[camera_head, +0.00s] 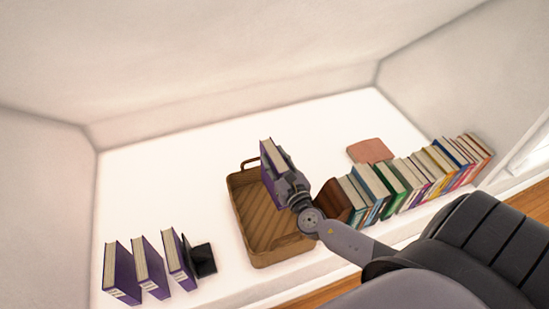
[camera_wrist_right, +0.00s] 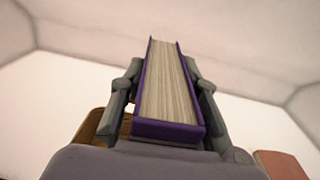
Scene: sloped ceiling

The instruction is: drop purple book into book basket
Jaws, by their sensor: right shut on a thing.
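My right gripper (camera_head: 284,180) is shut on a purple book (camera_head: 268,162) with pale pages. It holds the book upright above the far right part of the brown book basket (camera_head: 255,220). The basket's ribbed floor shows empty in the part I can see. In the right wrist view the purple book (camera_wrist_right: 168,90) stands between the two fingers (camera_wrist_right: 165,100), and a bit of the basket (camera_wrist_right: 88,130) shows at lower left. Three more purple books (camera_head: 150,268) stand at the left of the white surface. My left gripper is not in view.
A black bookend (camera_head: 203,260) stands beside the left purple books. A row of coloured books (camera_head: 400,185) with a brown bookend (camera_head: 335,200) stands right of the basket. A pinkish flat object (camera_head: 370,150) lies behind the row. White surface is free behind the basket.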

